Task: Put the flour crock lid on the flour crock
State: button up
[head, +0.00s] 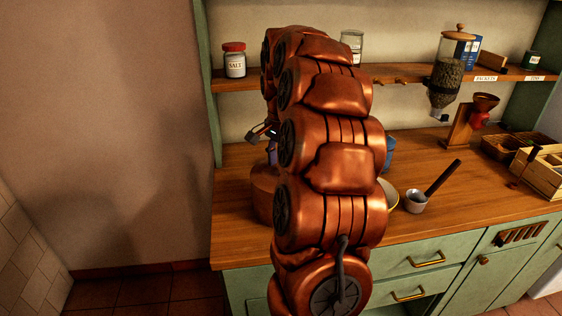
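My copper-coloured arm stands in the middle of the head view and blocks much of the counter. Only a small dark and light part, perhaps my gripper (263,132), shows at the arm's left edge. Its fingers are too small and hidden to read. A brown rounded vessel (264,190) stands on the counter, half hidden behind the arm. It may be the flour crock, but I cannot tell, and its top is mostly covered. I cannot make out the flour crock lid. A blue thing (390,155) shows partly at the arm's right edge.
The wooden counter (450,215) holds a small pot with a dark handle (418,202), a yellowish bowl (388,195), a grinder (470,122) and wooden boxes (540,170). A shelf above carries a salt jar (235,62) and a dispenser (447,75). Counter front-right is clear.

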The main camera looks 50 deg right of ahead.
jog(key=shift+r, duration=0.1)
notch_tip(320, 180, up, 12)
dwell(1.0)
dwell(1.0)
jog(key=s+a+f+n, duration=0.2)
jog(key=a+n, duration=0.1)
jog(key=a, duration=0.4)
jog(key=s+a+f+n+p, duration=0.1)
jog(key=s+a+n, duration=0.15)
jog(key=a, duration=0.45)
jog(key=s+a+f+n, duration=0.1)
jog(key=a+f+n, duration=0.1)
jog(key=a+n, duration=0.35)
jog(key=s+a+f+n+g, duration=0.1)
jog(key=s+a+f+n, duration=0.2)
jog(key=s, duration=0.6)
jog(key=s+a+f+n, duration=0.4)
jog(key=s+a+f, duration=0.3)
jog(key=s+a, duration=0.2)
jog(key=shift+s+a+f+g+p, duration=0.15)
jog(key=shift+a+f+g+p, duration=0.25)
jog(key=shift+p, duration=0.05)
